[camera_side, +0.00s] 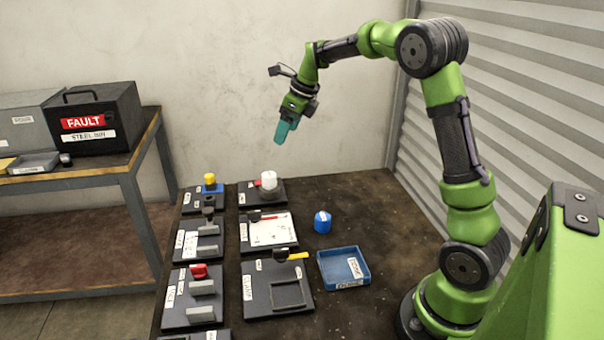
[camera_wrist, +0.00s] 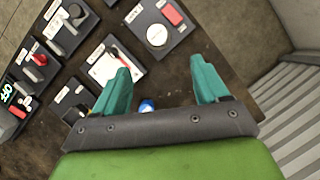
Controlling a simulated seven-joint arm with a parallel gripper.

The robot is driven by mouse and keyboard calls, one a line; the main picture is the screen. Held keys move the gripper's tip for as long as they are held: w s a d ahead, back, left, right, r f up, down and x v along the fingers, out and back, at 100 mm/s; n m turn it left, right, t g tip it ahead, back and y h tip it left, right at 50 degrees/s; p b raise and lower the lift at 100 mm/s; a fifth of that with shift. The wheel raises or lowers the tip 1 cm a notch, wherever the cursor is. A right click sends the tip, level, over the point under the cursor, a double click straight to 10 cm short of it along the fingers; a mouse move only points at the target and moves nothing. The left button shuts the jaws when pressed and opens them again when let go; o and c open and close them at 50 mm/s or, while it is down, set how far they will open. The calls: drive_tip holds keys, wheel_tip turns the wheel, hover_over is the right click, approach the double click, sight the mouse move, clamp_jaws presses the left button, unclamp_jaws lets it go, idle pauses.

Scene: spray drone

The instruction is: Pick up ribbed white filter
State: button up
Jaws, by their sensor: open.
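The white filter (camera_side: 269,180) stands upright on a dark base plate (camera_side: 247,199) at the back of the dark table; its ribs are too small to make out. In the wrist view the filter (camera_wrist: 157,35) shows from above as a round white disc, beyond my fingertips. My gripper (camera_side: 281,133) is high above the back of the table, well above the filter and apart from it. In the wrist view my gripper (camera_wrist: 161,75) has its two teal fingers spread wide with nothing between them.
A red block (camera_wrist: 172,14) shares the filter's plate. A blue capped part (camera_side: 322,222) and a blue tray (camera_side: 343,268) are nearer the front. Several dark fixture plates fill the left side. A black FAULT case (camera_side: 98,118) stands on a side bench. The table's right side has bare room.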

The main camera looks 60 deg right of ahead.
drive_tip(key=m, duration=0.1)
approach(269, 174)
drive_tip(key=x, duration=1)
drive_tip(key=c, duration=1.2)
drive_tip(key=shift+r, duration=0.1)
